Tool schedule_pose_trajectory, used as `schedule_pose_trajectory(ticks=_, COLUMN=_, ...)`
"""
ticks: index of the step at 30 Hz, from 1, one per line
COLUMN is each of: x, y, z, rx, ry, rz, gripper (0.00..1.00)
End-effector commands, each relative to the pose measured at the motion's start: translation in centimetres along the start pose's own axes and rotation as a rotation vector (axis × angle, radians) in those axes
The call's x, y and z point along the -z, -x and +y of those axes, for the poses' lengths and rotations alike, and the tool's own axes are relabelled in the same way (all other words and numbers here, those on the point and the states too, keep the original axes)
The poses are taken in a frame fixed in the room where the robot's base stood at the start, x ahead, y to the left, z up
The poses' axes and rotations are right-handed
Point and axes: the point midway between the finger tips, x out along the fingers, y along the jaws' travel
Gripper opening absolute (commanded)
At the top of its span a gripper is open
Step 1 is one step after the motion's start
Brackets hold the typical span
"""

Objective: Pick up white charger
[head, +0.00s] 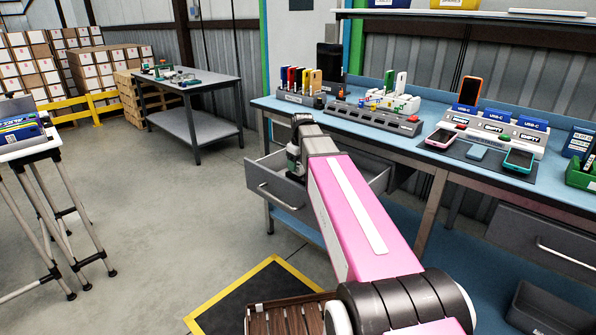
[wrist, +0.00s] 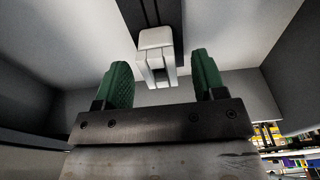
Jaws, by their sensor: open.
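The white charger (wrist: 156,40) shows in the wrist view, a small pale block inside the open grey drawer (head: 277,196). Its lower part appears as a pair of prongs or slots. My gripper (wrist: 162,68) has two green fingers, open and apart, one on each side of the charger's line. The charger is just beyond or between the fingertips; I cannot tell whether either finger touches it. In the head view my gripper (head: 294,165) is down at the drawer, largely hidden by my arm, and the charger is not visible there.
The drawer walls (wrist: 225,30) stand close around my gripper. A blue-topped workbench (head: 340,118) above carries a charging rack (head: 497,132), phones and a grey organiser (head: 376,118). A grey table (head: 190,85) stands behind.

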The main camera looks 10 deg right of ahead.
Motion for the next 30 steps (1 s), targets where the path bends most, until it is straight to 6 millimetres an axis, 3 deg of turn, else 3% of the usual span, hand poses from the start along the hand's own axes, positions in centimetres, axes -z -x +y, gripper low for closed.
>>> schedule_pose_trajectory(ticks=3, x=0.01, y=-1.27, z=0.04, rx=0.001, ry=0.0, rz=-0.001, gripper=0.64)
schedule_pose_trajectory(ticks=11, x=0.01, y=-1.45, z=0.05, rx=0.0, ry=0.0, rz=0.0, gripper=0.61)
schedule_pose_trajectory(ticks=15, x=0.01, y=-1.44, z=0.05, rx=0.0, ry=0.0, rz=0.0, gripper=0.15)
schedule_pose_trajectory(ticks=16, x=0.01, y=-1.43, z=0.05, rx=0.0, ry=0.0, rz=0.0, gripper=0.09)
schedule_pose_trajectory(ticks=30, x=0.11, y=-0.79, z=0.07, rx=-0.001, ry=0.0, rz=0.001, gripper=0.09)
